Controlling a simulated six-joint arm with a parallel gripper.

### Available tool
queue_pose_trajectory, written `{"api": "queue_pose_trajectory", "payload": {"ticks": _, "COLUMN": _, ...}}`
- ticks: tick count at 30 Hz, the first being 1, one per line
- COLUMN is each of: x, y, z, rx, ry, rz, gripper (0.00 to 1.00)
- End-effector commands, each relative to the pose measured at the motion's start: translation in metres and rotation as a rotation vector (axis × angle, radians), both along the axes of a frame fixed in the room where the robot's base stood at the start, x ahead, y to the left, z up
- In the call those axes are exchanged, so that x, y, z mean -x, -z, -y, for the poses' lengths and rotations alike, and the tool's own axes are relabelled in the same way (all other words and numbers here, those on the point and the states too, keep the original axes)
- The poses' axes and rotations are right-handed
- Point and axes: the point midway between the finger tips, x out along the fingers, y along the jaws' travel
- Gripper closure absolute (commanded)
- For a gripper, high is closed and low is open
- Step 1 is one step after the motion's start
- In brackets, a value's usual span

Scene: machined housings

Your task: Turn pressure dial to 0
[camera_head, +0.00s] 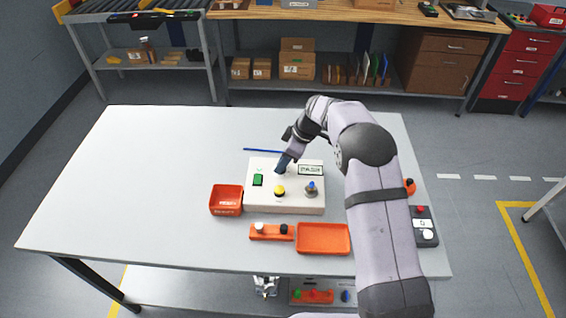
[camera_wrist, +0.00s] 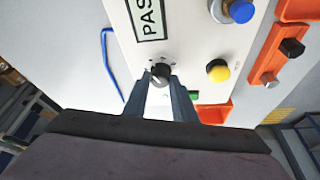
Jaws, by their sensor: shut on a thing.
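The pressure dial (camera_wrist: 160,73) is a small dark knob with a pale pointer mark, on a white panel box (camera_head: 258,205). In the wrist view, my gripper (camera_wrist: 161,80) has its two fingers on either side of the dial, shut on it. In the head view, my gripper (camera_head: 281,168) reaches down to the back middle of the box, and the dial is hidden behind it. Tick marks show around the dial in the wrist view. The scale's numbers are too small to read.
The box also carries a green switch (camera_head: 258,180), a yellow button (camera_head: 279,190), a blue-topped knob (camera_head: 311,187) and a label plate (camera_head: 310,169). An orange bin (camera_head: 227,198) stands left, an orange tray (camera_head: 323,238) in front. The table's left side is clear.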

Motion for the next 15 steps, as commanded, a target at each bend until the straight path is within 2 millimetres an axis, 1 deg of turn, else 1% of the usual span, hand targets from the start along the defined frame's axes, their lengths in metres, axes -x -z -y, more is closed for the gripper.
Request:
{"api": "queue_pose_trajectory", "payload": {"ticks": 8, "x": 0.0014, "y": 0.0025, "z": -0.0005, "rx": 0.000, "ry": 0.166, "rz": 0.002, "gripper": 0.98}}
{"api": "queue_pose_trajectory", "payload": {"ticks": 15, "x": 0.0031, "y": 0.0012, "z": -0.0016, "rx": 0.001, "ry": 0.383, "rz": 0.002, "gripper": 0.98}}
